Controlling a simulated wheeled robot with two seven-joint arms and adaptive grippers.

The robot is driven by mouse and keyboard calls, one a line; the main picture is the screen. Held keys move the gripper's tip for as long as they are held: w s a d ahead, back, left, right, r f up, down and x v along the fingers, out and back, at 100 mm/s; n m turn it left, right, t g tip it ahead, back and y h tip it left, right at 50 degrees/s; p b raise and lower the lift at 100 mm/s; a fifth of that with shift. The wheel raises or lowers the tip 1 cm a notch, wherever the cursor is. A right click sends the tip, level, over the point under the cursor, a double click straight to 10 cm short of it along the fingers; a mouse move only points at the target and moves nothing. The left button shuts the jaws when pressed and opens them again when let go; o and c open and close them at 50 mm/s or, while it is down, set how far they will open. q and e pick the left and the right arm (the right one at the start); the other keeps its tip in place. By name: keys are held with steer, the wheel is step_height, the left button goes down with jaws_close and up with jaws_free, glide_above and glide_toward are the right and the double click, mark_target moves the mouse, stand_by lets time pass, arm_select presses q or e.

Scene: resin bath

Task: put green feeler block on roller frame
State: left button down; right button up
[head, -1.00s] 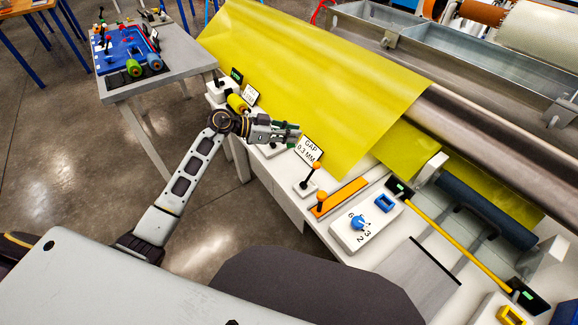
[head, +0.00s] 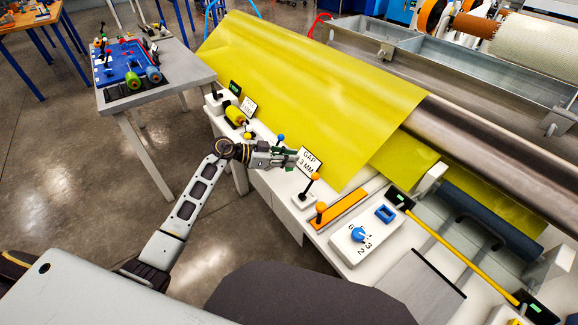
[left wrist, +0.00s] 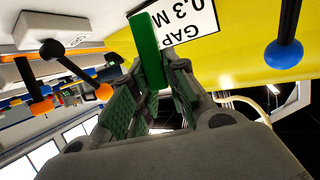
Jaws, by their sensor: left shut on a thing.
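My left gripper (head: 288,158) is shut on the green feeler block (left wrist: 149,50), a narrow upright bar, which shows clearly between its fingertips in the left wrist view. The block is held in the air close to the GAP 0.3 MM sign (head: 309,161); in the head view the fingers mostly hide it. The sign also shows behind the block in the left wrist view (left wrist: 187,22). I cannot pick out for sure which part is the roller frame; a dark blue roller (head: 488,207) sits between pale end brackets at the right. My right gripper is not in view.
Yellow sheet (head: 320,90) slopes down behind the gripper. Orange-knobbed levers (head: 315,177) and a blue-knobbed lever (head: 281,138) stand close by. A white dial box (head: 352,243) and a yellow bar (head: 460,257) lie to the right. A grey side table (head: 150,95) stands left.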

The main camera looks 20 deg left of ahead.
mark_target(289, 170)
arm_select(q)
steer(key=shift+f, duration=0.45)
step_height(289, 170, down, 3)
steer(key=shift+r+b, duration=0.1)
steer(key=shift+b, duration=0.4)
steer(key=c, duration=1.4)
jaws_free()
steer(key=shift+c, duration=0.2)
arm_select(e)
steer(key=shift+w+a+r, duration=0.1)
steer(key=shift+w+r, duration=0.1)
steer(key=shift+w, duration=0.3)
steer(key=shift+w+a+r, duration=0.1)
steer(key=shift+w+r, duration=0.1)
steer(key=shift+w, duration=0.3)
